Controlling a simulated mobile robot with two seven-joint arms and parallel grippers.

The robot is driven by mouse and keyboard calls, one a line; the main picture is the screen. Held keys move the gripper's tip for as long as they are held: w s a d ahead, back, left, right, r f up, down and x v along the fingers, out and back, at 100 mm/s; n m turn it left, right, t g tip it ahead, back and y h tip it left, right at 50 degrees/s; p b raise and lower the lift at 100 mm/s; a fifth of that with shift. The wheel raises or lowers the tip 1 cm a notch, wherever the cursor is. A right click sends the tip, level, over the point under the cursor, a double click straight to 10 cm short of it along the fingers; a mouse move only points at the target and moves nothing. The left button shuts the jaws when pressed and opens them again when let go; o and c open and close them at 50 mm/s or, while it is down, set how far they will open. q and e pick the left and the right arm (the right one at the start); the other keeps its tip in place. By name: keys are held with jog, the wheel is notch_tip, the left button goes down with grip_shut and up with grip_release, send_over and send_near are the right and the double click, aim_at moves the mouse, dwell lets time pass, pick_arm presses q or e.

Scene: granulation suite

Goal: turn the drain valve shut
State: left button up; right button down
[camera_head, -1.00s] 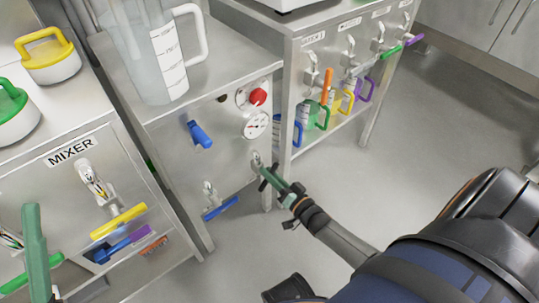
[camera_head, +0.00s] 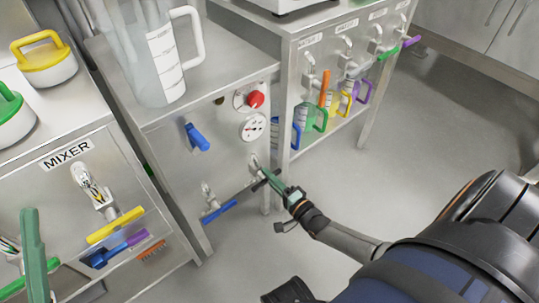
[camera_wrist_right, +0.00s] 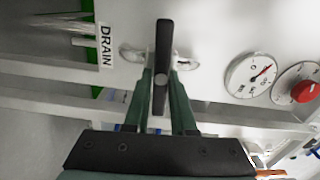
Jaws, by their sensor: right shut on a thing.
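The drain valve has a dark bar handle (camera_wrist_right: 162,70), which stands lengthwise in the right wrist view, in line with the lettering of the DRAIN label (camera_wrist_right: 106,45) beside it. My right gripper (camera_wrist_right: 161,92) is shut on this handle, with one green finger on each side. In the head view, my right gripper (camera_head: 270,181) is at the lower right front of the steel cabinet, and the dark handle (camera_head: 259,184) crosses at its fingertips. The fingers partly hide the valve body. One green finger of my left gripper (camera_head: 33,255) shows at the lower left; its opening cannot be seen.
A blue-handled valve (camera_head: 218,211) is lower left. A clear jug (camera_head: 168,65) stands above. The floor (camera_head: 370,190) at right is clear.

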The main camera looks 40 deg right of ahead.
jog(key=shift+f+m, duration=0.1)
jog(key=shift+m, duration=0.3)
jog(key=c, duration=0.8)
grip_release()
jog(key=shift+o, duration=0.2)
jog(key=s+p, duration=0.3)
jog(key=s, duration=0.9)
jog(key=shift+s+d, duration=0.3)
jog(key=shift+d, duration=0.15)
